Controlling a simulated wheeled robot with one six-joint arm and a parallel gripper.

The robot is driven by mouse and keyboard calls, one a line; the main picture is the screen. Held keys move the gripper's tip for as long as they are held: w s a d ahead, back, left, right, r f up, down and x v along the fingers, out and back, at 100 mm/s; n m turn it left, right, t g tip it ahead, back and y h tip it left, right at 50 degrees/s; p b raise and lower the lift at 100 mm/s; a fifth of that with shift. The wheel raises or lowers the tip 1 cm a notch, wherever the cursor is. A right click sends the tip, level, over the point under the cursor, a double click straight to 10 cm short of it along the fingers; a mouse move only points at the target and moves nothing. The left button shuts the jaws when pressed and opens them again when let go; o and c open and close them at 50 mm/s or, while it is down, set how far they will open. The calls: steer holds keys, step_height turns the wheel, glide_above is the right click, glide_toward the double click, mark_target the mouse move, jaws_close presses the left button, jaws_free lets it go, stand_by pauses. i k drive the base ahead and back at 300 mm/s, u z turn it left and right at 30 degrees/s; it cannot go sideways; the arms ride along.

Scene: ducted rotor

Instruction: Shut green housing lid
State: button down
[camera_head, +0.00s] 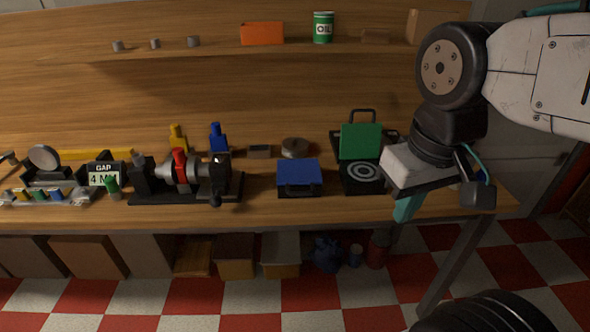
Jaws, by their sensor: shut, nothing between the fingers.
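The green housing lid (361,141) stands raised, about upright, at the back of its dark housing (362,190). A dark handle loop shows at the top of the lid. The housing is open, and a pale ringed disc (363,172) shows inside it. My gripper (404,208) is at the right of the housing, in front of the bench's right part, pointing down. Its fingers are shut and empty. It looks apart from the lid, with the lid to its upper left. My wrist hides part of the bench right of the housing.
A blue closed housing (298,174) sits left of the green one. Further left stand a rotor rig on a black base (186,193) and a gap sign (104,174). A shelf (230,54) runs above the wooden bench (262,212). A narrow bare strip lies along the bench's front edge.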

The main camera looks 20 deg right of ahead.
mark_target(358, 140)
steer(key=z, duration=0.45)
steer(key=i, duration=0.9)
steer(key=z, duration=0.05)
